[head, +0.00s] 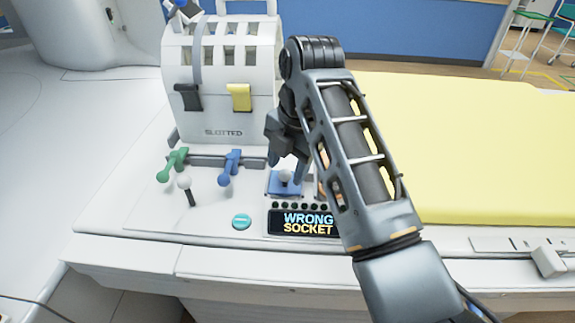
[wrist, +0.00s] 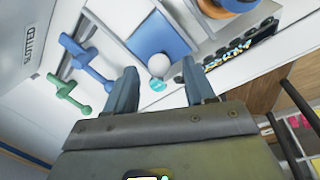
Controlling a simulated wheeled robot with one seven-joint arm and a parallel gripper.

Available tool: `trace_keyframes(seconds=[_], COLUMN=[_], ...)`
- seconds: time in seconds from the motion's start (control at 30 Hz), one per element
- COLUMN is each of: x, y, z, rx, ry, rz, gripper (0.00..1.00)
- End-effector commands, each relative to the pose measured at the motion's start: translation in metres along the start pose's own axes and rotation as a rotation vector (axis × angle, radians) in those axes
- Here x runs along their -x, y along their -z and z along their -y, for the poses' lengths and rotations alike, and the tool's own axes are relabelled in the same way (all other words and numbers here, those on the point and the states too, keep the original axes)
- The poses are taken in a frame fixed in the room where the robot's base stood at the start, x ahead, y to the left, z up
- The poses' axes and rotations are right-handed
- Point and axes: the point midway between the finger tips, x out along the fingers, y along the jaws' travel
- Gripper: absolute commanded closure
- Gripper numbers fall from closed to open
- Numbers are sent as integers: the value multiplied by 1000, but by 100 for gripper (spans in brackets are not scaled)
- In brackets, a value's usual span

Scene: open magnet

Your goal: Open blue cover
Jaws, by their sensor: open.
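The blue cover (head: 274,188) is a small flat square on the white console, with a pale round knob (head: 285,176) on it. In the wrist view the blue cover (wrist: 160,35) lies flat just beyond my fingers, and the knob (wrist: 159,65) appears between the two fingertips. My gripper (head: 287,168) is open, pointing down over the cover. In the wrist view my gripper (wrist: 161,75) holds nothing. I cannot tell if either finger touches the knob. My arm hides the area right of the cover in the head view.
An orange part (wrist: 232,5) sits beside the cover. A display (head: 302,223) reads "WRONG SOCKET". A slotted white housing (head: 222,110) stands behind; a yellow pad (head: 470,150) is right.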

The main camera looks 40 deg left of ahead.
Motion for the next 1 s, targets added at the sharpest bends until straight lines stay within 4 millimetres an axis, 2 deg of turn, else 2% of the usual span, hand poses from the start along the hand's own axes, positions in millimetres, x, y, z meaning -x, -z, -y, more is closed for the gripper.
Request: trace_keyframes(seconds=[0.2,0.47,1.0], x=[-15,-16,-16], y=[0,0,0], z=[0,0,0], rx=[0,0,0], ry=[-1,-1,-1], rz=[1,2,1], gripper=[46,46,98])
